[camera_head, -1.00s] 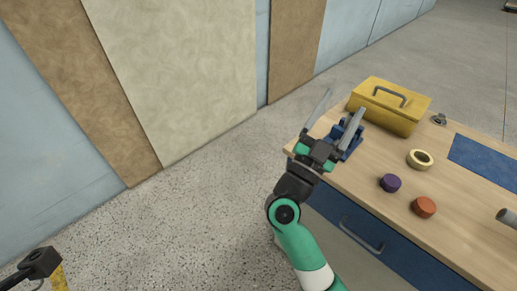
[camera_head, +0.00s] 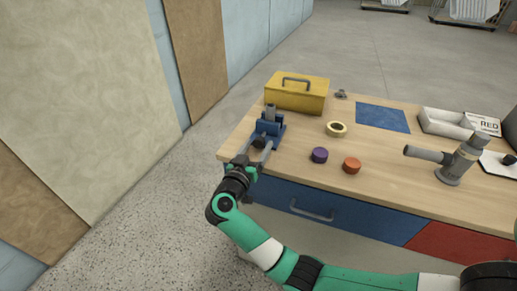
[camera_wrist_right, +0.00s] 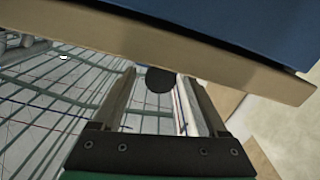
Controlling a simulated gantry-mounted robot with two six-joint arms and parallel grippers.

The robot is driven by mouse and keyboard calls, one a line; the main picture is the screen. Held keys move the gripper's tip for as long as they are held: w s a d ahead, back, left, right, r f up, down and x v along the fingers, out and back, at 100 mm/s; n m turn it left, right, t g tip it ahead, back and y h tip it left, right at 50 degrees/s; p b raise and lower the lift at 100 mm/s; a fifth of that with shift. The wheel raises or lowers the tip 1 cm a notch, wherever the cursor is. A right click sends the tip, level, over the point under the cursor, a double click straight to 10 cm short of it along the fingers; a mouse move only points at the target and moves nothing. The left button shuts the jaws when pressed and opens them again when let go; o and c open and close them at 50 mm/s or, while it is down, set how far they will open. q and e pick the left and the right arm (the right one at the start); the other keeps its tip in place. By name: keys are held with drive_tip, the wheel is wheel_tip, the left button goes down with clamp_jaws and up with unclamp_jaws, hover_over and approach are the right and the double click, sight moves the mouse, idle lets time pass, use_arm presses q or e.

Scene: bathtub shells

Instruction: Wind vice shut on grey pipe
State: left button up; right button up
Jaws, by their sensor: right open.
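The blue vice (camera_head: 274,128) stands on the left end of the wooden workbench. A short grey upright piece (camera_head: 270,112), which looks like the grey pipe, shows at its jaws; I cannot tell how tightly it is held. A dark round knob (camera_head: 259,142) faces the bench's front edge. My right gripper (camera_head: 257,147) is open at the front of the vice, with its fingers around or close to the knob. In the right wrist view the dark knob (camera_wrist_right: 160,79) shows between the two spread fingers; contact is not clear. My left gripper is out of view.
The bench edge (camera_wrist_right: 200,58) lies close above my right fingers in the wrist view. A yellow toolbox (camera_head: 297,93) stands behind the vice. A tape roll (camera_head: 336,129), a purple piece (camera_head: 319,155) and an orange piece (camera_head: 352,165) lie to the right. A grey angled fixture (camera_head: 458,163) stands farther right.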

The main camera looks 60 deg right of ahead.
drive_tip(key=shift+w+d, duration=0.1)
drive_tip(key=shift+d, duration=0.85)
clamp_jaws()
drive_tip(key=p, duration=0.4)
drive_tip(key=shift+r+m, duration=0.4)
drive_tip(key=shift+f+p, duration=0.15)
drive_tip(key=shift+p, duration=0.25)
drive_tip(key=shift+f, duration=0.25)
